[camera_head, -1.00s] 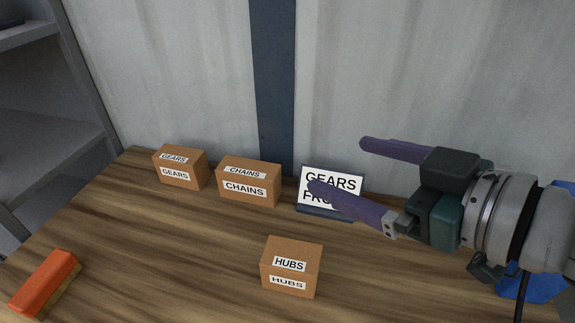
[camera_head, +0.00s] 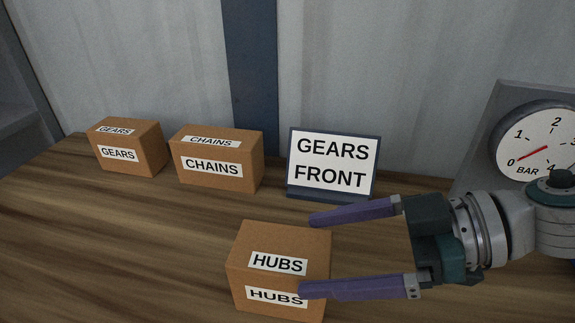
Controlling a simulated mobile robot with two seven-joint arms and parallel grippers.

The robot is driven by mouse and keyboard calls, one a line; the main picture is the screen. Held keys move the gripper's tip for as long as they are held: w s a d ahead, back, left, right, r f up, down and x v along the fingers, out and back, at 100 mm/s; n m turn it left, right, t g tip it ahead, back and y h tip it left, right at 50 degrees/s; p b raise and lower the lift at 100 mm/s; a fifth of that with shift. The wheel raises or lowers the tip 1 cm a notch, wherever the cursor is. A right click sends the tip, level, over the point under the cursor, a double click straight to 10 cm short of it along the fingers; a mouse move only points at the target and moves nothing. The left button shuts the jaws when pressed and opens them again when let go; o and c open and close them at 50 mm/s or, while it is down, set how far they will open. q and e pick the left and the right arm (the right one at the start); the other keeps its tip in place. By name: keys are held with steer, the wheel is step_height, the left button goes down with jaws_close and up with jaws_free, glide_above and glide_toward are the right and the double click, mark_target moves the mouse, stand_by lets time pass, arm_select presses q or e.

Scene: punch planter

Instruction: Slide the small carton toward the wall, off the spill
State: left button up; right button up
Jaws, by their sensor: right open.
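Three small brown cartons with white labels stand on the wooden table: the GEARS carton (camera_head: 127,138) at the left, the CHAINS carton (camera_head: 246,174) beside it, and the HUBS carton (camera_head: 248,239) nearer, at the bottom centre. My right gripper (camera_head: 305,255) is open and comes in from the right at the HUBS carton. One finger's tip shows at its upper right corner; the other crosses the end of its lower front label. I cannot tell whether they touch it. No spill shows. My left gripper is not in view.
A GEARS FRONT sign (camera_head: 332,165) stands behind the HUBS carton, near the corrugated wall (camera_head: 400,60). A pressure gauge (camera_head: 540,140) is at the right. The wooden table (camera_head: 100,240) is clear left of the HUBS carton.

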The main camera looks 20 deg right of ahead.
mark_target(284, 251)
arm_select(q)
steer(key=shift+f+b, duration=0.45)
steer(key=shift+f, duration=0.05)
arm_select(e)
steer(key=x, duration=0.5)
steer(key=shift+w+a+f, duration=0.1)
steer(key=shift+w+a, duration=0.1)
steer(key=shift+a, duration=0.1)
jaws_close()
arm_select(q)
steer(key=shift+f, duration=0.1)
arm_select(e)
steer(key=shift+d, duration=0.1)
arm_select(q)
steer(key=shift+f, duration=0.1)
arm_select(e)
steer(key=shift+w+d+f, duration=0.1)
steer(key=shift+w, duration=0.1)
arm_select(q)
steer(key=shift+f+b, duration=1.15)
steer(key=shift+b, duration=0.15)
arm_select(e)
steer(key=shift+w+d, duration=0.5)
steer(key=shift+w, duration=0.25)
steer(key=shift+w+d, duration=0.55)
steer(key=shift+w, duration=0.2)
steer(key=shift+w+d, duration=0.5)
steer(key=shift+w, duration=0.25)
